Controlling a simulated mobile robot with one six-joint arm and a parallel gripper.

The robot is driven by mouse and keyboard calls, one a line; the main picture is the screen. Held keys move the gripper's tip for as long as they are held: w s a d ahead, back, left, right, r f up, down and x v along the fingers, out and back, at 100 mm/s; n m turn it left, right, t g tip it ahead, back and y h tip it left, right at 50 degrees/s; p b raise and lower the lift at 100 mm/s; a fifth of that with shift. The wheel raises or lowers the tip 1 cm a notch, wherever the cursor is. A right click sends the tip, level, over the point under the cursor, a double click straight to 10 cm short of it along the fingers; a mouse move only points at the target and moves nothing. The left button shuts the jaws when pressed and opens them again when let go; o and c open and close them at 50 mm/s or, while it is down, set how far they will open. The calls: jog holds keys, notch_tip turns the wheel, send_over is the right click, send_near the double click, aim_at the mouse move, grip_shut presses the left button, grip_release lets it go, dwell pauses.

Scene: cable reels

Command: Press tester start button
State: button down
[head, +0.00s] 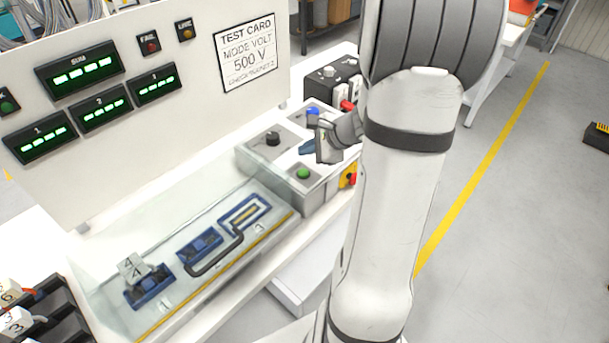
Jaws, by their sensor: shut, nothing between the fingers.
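The tester's grey control box (322,192) stands on the bench in the middle of the head view. A round green button (303,173) sits on its sloped top near the front edge. I cannot read a label that marks it as start. A dark knob (272,138) and a blue button (312,111) are on the same top. My gripper (307,148) is shut and empty. In the picture its tip is just above the green button and appears apart from it; its height over the panel is hard to judge. My arm hides part of the box's right side.
A clear-covered tray (180,312) with blue fixtures and a black handle lies left of the box. The white display panel (190,110) rises behind it, with a test card (247,50). A red-and-yellow switch (348,177) is on the box's side. Open floor lies right.

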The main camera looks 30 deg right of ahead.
aim_at(307, 173)
notch_tip(307, 173, down, 4)
jog(key=b, duration=0.2)
jog(key=shift+b, duration=0.4)
jog(key=shift+f, duration=0.2)
dwell(1.4)
jog(key=shift+s+f+b, duration=0.1)
jog(key=shift+f+b, duration=0.35)
jog(key=shift+b, duration=0.4)
jog(key=shift+f+b, duration=0.4)
jog(key=shift+b, duration=0.1)
jog(key=shift+r, duration=0.1)
dwell(0.5)
jog(key=shift+r+p, duration=0.6)
jog(key=shift+r, duration=0.15)
